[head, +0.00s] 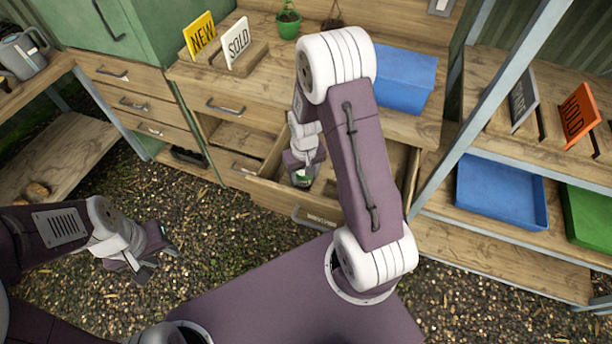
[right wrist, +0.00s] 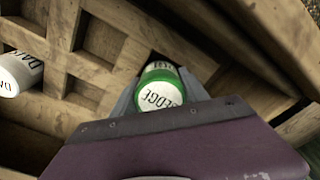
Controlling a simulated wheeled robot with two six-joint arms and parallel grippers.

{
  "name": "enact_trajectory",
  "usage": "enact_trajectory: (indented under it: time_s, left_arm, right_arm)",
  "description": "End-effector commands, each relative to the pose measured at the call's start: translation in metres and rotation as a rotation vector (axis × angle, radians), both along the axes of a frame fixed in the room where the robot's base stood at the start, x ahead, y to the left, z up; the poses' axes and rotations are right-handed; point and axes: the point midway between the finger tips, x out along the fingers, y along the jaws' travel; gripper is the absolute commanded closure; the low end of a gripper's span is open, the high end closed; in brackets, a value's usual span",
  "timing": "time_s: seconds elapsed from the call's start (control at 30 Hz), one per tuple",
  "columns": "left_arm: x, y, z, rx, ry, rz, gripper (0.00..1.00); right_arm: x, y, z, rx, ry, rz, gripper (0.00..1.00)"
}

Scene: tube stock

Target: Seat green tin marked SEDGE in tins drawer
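The green tin marked SEDGE (right wrist: 160,88) has a white label face; the wrist view shows the letters "EDGE". It also shows small in the head view (head: 302,178), under my right gripper. My right gripper (head: 302,170) points down into the open tins drawer (head: 265,193), one finger on each side of the tin, seemingly touching it. In the right wrist view the tin is at a square compartment of the drawer's wooden grid (right wrist: 100,42); how deep it sits is hidden. My left gripper (head: 158,266) is open and empty, over the gravel, away from the drawer.
A white tin with dark lettering (right wrist: 18,73) stands left in the drawer grid. On the bench are NEW (head: 200,36) and SOLD (head: 237,44) signs, a green pot (head: 288,24) and a blue box (head: 402,75). My right arm hides part of the drawer.

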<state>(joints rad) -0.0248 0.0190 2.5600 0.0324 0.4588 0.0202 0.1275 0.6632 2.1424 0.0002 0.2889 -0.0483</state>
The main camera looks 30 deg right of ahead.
Motion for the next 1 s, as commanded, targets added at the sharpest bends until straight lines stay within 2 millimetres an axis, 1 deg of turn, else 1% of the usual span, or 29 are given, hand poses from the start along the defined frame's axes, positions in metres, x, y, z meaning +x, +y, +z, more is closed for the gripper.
enact_trajectory:
  time_s: [0.03, 0.17, 0.27, 0.6, 0.7, 0.83, 1.0]
  left_arm:
    - [0.000, 0.000, -0.009, 0.000, 0.000, 0.000, 0.64]
    - [0.000, 0.000, -0.008, 0.000, 0.000, 0.000, 0.64]
    - [0.000, 0.000, -0.004, 0.000, 0.000, 0.000, 0.64]
    - [0.000, 0.000, 0.013, 0.000, 0.000, 0.000, 0.64]
    - [0.000, 0.000, 0.016, 0.000, 0.000, 0.000, 0.64]
    - [-0.001, 0.000, 0.018, 0.000, 0.000, 0.000, 0.64]
    - [0.000, 0.000, 0.018, 0.000, 0.000, 0.000, 0.64]
  right_arm:
    - [-0.019, 0.003, -0.023, 0.008, 0.058, -0.001, 0.23]
    - [-0.019, 0.003, -0.018, 0.006, 0.054, 0.000, 0.23]
    - [-0.020, 0.003, -0.004, 0.004, 0.044, 0.001, 0.23]
    - [-0.024, 0.003, 0.072, -0.006, -0.005, -0.005, 0.23]
    - [-0.024, 0.004, 0.088, -0.008, -0.013, -0.006, 0.23]
    - [-0.025, 0.004, 0.098, -0.009, -0.020, -0.007, 0.23]
    - [-0.026, 0.004, 0.100, -0.009, -0.020, -0.007, 0.23]
